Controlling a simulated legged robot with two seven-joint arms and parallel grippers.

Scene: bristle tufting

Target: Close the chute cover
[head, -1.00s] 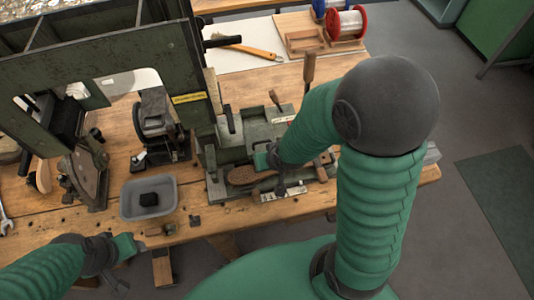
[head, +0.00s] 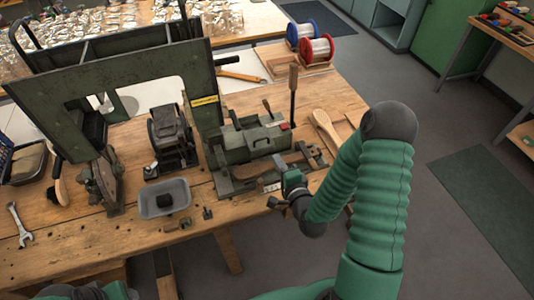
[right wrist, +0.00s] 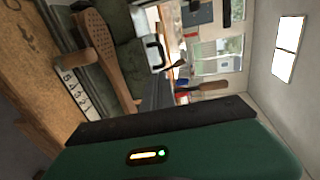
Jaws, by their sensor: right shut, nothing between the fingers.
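The dark green tufting machine (head: 213,128) stands on the wooden bench. A rounded green housing (head: 250,141) sits on its bed, with a red-marked part at its right end. I cannot tell for sure which part is the chute cover or how far it is open. My right gripper (head: 277,184) is shut and empty at the machine's front right, beside the brush-shaped wooden block (head: 252,172). In the right wrist view this perforated block (right wrist: 104,48) lies near the number strip (right wrist: 76,92). My left gripper is out of view; only a bit of that arm shows bottom left.
A grey tray (head: 164,198) with a black lump stands at the bench front. An upright wooden-handled lever (head: 293,92) rises behind the housing. Wooden brush pieces (head: 326,128) lie to the right, and red and blue spools (head: 316,49) stand at the back.

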